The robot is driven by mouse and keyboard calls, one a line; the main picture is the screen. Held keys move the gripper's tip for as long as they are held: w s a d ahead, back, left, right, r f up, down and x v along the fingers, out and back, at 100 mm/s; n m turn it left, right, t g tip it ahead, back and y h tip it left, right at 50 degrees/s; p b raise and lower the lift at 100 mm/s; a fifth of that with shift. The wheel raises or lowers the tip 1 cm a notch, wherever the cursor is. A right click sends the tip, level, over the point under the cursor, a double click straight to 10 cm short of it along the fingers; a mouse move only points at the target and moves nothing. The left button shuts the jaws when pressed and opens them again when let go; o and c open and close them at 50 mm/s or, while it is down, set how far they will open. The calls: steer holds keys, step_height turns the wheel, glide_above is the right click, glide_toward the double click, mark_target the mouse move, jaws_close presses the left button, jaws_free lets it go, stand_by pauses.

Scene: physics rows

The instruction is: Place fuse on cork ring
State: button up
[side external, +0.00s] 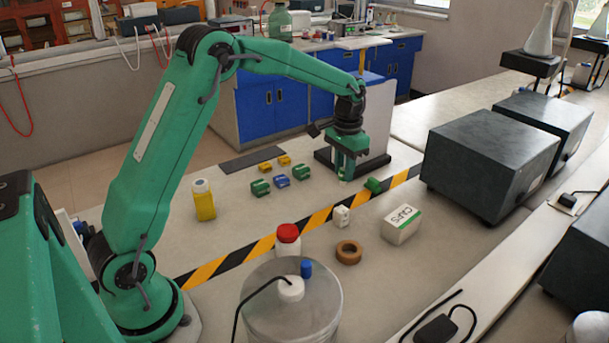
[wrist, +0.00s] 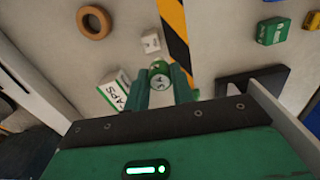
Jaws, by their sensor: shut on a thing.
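My gripper (side external: 350,170) points down over the bench, near the black-and-yellow tape. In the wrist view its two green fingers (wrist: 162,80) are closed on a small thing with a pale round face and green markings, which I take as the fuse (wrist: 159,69). Most of the fuse is hidden by the fingers, and I cannot make it out clearly in the side view. The cork ring (side external: 348,252) is a brown ring lying flat on the bench, nearer the side camera than the gripper. It also shows at the upper left of the wrist view (wrist: 94,22), apart from the gripper, with its hole empty.
A red-capped bottle (side external: 288,240) and clear round container (side external: 320,312) stand left and in front of the ring. A green block (side external: 373,185) shows right of the gripper.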

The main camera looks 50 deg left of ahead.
steer(key=s+d, duration=0.7)
steer(key=d, duration=0.3)
steer(key=s+d, duration=0.7)
steer(key=d, duration=0.4)
glide_toward(349, 252)
steer(key=shift+s+d+f, duration=0.2)
steer(key=shift+s+d, duration=0.05)
steer(key=shift+s, duration=0.05)
steer(key=shift+f, duration=2)
steer(key=shift+f, duration=0.1)
steer(key=o, duration=1)
